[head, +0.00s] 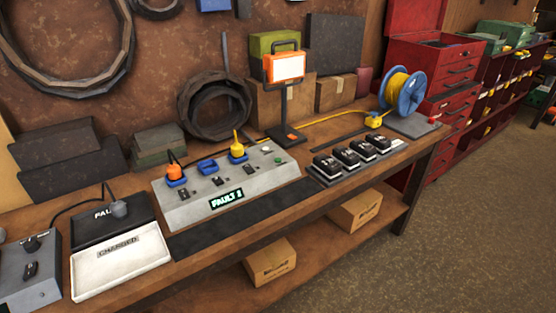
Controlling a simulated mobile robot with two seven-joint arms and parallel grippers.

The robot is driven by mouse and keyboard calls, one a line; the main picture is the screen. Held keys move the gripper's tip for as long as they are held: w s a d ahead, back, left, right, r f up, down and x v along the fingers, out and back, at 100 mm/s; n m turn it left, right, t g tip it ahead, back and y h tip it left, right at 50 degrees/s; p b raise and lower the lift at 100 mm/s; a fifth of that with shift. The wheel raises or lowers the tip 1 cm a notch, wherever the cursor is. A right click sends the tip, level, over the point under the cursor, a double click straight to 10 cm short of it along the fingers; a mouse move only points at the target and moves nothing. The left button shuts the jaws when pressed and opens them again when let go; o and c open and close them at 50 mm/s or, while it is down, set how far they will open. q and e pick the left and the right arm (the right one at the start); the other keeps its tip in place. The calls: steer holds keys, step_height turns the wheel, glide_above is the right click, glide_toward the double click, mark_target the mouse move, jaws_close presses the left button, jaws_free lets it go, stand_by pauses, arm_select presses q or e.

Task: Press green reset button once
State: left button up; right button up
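A grey control box (255,189) stands on the workbench, left of the middle of the head view. A small green button (278,161) sits on its sloped top near the right end, below a pale round light or knob (266,149). Nothing covers the green button. A lit display (226,199) on the front face reads "FAULT" and a digit too small to be sure of. An orange plug (175,171) and a yellow plug (237,147) stand in blue holders, with an empty-looking blue holder (208,167) between them. Neither of my grippers is in view.
Left of the box lie a white "CHARGED" tray (120,262), a partly covered black tray (85,226) and a grey device (27,270). Right are a work lamp (285,67), several black battery-like blocks (345,156) and a cable reel (404,92). A dark mat (240,222) in front is clear.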

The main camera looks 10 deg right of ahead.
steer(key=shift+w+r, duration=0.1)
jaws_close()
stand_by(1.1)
